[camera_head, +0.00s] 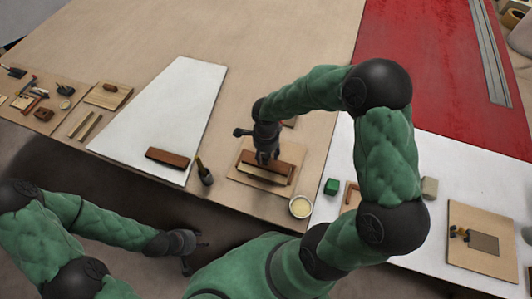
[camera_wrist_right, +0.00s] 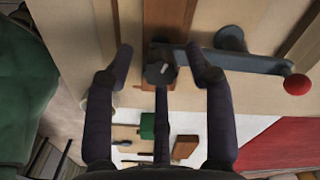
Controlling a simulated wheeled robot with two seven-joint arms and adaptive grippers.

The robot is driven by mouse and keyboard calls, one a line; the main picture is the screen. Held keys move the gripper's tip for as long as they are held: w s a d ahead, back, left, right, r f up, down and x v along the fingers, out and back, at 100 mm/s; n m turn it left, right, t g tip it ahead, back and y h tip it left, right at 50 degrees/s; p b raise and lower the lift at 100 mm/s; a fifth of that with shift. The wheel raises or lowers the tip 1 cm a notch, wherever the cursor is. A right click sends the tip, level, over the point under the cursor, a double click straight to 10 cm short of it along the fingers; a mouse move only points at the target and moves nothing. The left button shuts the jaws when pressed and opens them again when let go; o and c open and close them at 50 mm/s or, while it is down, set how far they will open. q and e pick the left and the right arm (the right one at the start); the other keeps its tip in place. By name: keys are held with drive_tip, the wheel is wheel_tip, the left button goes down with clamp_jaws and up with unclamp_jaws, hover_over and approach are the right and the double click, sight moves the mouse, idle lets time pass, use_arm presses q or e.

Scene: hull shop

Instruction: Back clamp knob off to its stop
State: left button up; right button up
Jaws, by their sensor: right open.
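The dark faceted clamp knob (camera_wrist_right: 157,73) sits on a brown wooden bar (camera_wrist_right: 170,25) in the right wrist view. A grey clamp arm or lever (camera_wrist_right: 245,60) with a red ball end (camera_wrist_right: 297,84) runs beside it. My right gripper (camera_wrist_right: 162,62) is open, its fingers on either side of the knob with visible gaps. In the head view my right gripper (camera_head: 265,157) is over the wooden block (camera_head: 266,167) on a light board (camera_head: 248,188); it hides the knob there. My left gripper (camera_head: 196,252) is open and empty, off the table's front edge.
A pale cup (camera_head: 300,207), a green block (camera_head: 331,186) and a dark-handled tool (camera_head: 204,172) stand near the board. A brown bar (camera_head: 167,157) lies on the white panel (camera_head: 185,105). Another board (camera_head: 483,257) with small parts is at right. Bare tabletop lies behind.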

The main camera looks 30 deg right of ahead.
clamp_jaws()
